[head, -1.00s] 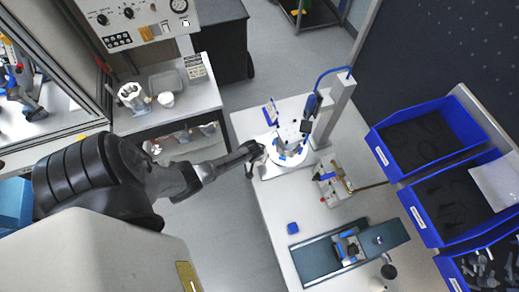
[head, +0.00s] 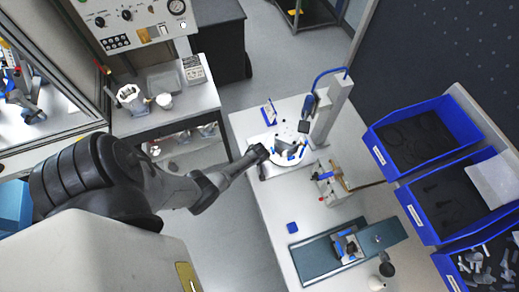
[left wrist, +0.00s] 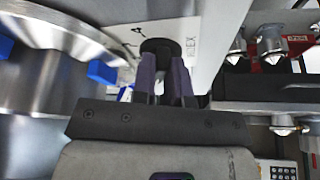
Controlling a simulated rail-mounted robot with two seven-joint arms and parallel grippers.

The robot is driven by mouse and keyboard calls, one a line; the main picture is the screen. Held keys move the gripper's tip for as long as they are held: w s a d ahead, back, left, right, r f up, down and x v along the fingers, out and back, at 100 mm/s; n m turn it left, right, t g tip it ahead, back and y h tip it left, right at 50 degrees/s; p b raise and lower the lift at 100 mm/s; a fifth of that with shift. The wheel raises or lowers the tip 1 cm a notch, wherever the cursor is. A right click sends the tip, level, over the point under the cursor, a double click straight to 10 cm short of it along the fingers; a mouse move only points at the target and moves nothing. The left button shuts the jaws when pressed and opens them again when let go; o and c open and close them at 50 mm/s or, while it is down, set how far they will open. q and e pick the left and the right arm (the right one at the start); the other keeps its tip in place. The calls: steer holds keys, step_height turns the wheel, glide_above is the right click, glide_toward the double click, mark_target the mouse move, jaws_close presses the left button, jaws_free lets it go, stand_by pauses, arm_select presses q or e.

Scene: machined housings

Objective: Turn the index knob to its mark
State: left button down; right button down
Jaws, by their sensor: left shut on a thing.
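The index knob (left wrist: 158,47) is a dark round knob in the left wrist view, on a white plate (left wrist: 205,25) printed with "INDEX" and a "4". My left gripper (left wrist: 165,70) has its two fingers closed around the knob. The fingers hide part of it, and I cannot make out a pointer or which mark it faces. In the head view my left gripper (head: 258,153) is at the left edge of the round fixture (head: 290,152) on the white table. The knob is too small to tell there. My right gripper is not in view.
A metal disc with a blue block (left wrist: 102,72) is close left of my fingers in the wrist view. A post (head: 332,108) with a blue hose stands behind the fixture. Blue bins (head: 415,140) line the right. A blue cube (head: 292,228) lies on the table's near part.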

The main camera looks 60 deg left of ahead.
arm_select(q)
steer(key=shift+s+f, duration=0.15)
steer(key=shift+f, duration=0.05)
steer(key=c, duration=1.4)
jaws_free()
steer(key=shift+o, duration=1.3)
steer(key=shift+r, duration=0.1)
steer(key=shift+r, duration=0.15)
steer(key=shift+d+r, duration=0.1)
steer(key=shift+r, duration=0.1)
steer(key=p+v, duration=0.1)
steer(key=v, duration=1.2)
steer(key=shift+p, duration=0.35)
